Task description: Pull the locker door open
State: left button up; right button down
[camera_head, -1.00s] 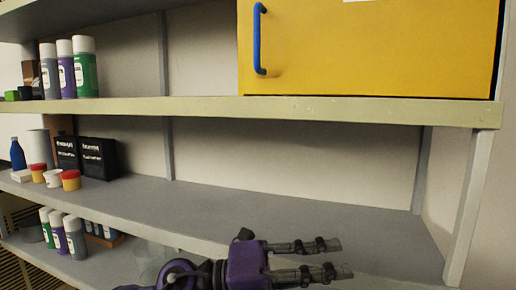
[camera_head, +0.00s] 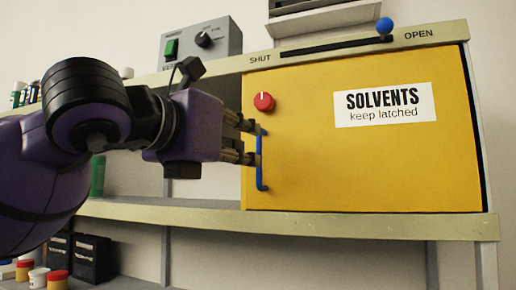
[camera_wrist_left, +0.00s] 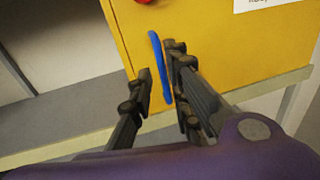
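The yellow locker door (camera_head: 400,165) looks closed on the upper shelf, with a label reading "SOLVENTS keep latched". Its blue vertical handle (camera_head: 261,175) is near the left edge. Above the door, the blue knob (camera_head: 384,25) of a slide sits at the end marked OPEN. My left gripper (camera_head: 257,145) is at the handle, its fingertips partly covering the upper part. In the left wrist view, the handle (camera_wrist_left: 157,55) stands between the two parted fingers (camera_wrist_left: 158,68), close to the right one. I cannot tell whether either finger touches it. My right gripper is out of view.
A red knob (camera_head: 264,102) is on the door just above the handle. A grey box (camera_head: 203,47) with a green switch and dial stands on the shelf above. The shelf edge (camera_head: 330,222) runs below the door. Bottles and small tubs stand at the left.

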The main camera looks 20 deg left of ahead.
aim_at(257, 148)
pick_arm(q)
jog(key=p+x, duration=0.1)
jog(key=x, duration=0.4)
jog(key=shift+w+d, duration=0.15)
jog(key=shift+w, duration=0.15)
grip_shut()
